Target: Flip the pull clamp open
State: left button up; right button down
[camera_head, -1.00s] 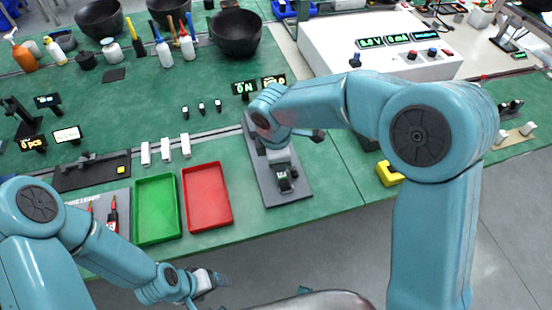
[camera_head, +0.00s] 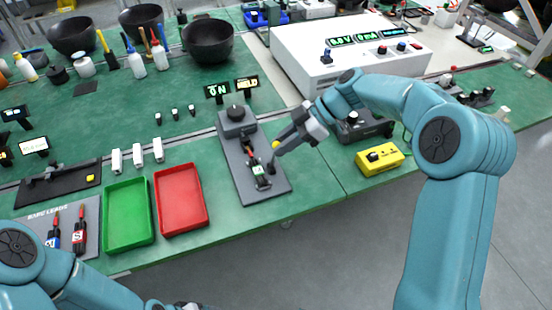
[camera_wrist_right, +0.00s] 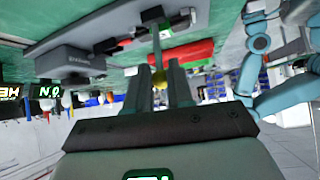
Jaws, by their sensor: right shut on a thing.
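The grey fixture plate (camera_head: 262,193) lies near the front edge of the green bench. In the right wrist view the yellow knob (camera_wrist_right: 159,78) sits between the fingers, at the end of a thin pale lever (camera_wrist_right: 156,45) running to the plate. My left gripper (camera_head: 186,306) barely shows at the bottom edge; its fingers cannot be made out.
A green tray (camera_head: 107,243) and a red tray (camera_head: 161,226) stand left of the plate. A yellow box (camera_head: 398,160) and a dark device (camera_head: 366,125) are to its right. A white power supply (camera_head: 300,67) stands behind. Two small displays (camera_head: 231,88) stand behind the plate.

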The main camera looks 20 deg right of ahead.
jog(key=d+f+y+b, duration=0.2)
jog(key=y+b, duration=0.1)
jog(key=b, duration=0.3)
jog(key=shift+d+f+y, duration=0.2)
jog(key=shift+y, duration=0.1)
pick_arm(q)
notch_tip(320, 180, down, 9)
jog(key=b, duration=0.1)
jog(key=shift+w+f+b, duration=0.2)
jog(key=shift+b, duration=0.2)
pick_arm(e)
jog(key=shift+d+y, duration=0.3)
jog(key=shift+y, duration=0.4)
jog(key=c, duration=1.1)
grip_release()
jog(key=shift+o, duration=0.2)
jog(key=shift+w, duration=0.1)
jog(key=shift+r, duration=0.1)
pick_arm(q)
notch_tip(320, 180, up, 4)
jog(key=p, duration=0.4)
pick_arm(e)
notch_tip(320, 180, up, 20)
pick_arm(q)
jog(key=shift+s, duration=0.1)
